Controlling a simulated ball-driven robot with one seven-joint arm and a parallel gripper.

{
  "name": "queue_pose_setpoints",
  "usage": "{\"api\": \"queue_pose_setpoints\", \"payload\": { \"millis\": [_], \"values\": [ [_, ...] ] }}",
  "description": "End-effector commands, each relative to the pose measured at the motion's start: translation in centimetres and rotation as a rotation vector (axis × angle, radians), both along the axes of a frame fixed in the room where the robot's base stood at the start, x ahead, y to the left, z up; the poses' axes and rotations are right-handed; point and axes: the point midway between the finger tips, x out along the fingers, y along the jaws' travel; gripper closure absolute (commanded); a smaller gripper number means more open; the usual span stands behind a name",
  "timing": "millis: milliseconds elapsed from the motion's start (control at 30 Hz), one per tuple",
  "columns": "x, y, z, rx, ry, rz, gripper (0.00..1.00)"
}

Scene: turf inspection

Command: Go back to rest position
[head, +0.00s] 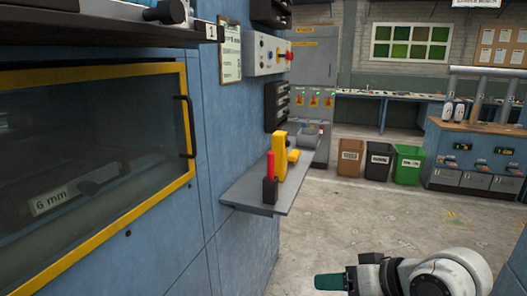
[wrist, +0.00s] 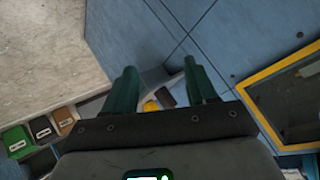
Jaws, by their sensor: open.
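My gripper (wrist: 160,68) shows in the wrist view as two teal fingers spread apart with nothing between their tips. In the head view my gripper (head: 330,282) is only partly in sight at the bottom edge, as a teal piece on the end of my white and dark arm. It is over the floor, right of the blue cabinet (head: 237,128) and apart from it.
A grey shelf (head: 245,190) juts from the cabinet, with a yellow tool (head: 279,155) and a red-topped item (head: 270,177) on it. A yellow-framed window (head: 90,66) is at left. Brown, black and green bins (head: 407,165) stand behind. Concrete floor (head: 340,220) is clear.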

Motion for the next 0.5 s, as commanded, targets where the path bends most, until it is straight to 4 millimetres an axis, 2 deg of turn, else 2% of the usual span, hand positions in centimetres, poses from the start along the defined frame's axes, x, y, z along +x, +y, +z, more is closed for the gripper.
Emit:
{"api": "queue_pose_setpoints", "payload": {
  "millis": [33, 167, 200, 267, 400, 500],
  "values": [
    [-1.7, -0.7, -3.3, -0.024, 0.048, -0.029, 0.43],
    [-6.0, -2.7, -10.0, -0.104, 0.151, -0.098, 0.43],
    [-7.7, -3.3, -11.9, -0.133, 0.184, -0.116, 0.43],
    [-10.2, -4.4, -14.6, -0.177, 0.233, -0.144, 0.43],
    [-16.9, -6.8, -19.9, -0.291, 0.350, -0.194, 0.43],
    [-22.0, -8.7, -22.8, -0.381, 0.433, -0.220, 0.43]
  ]
}}
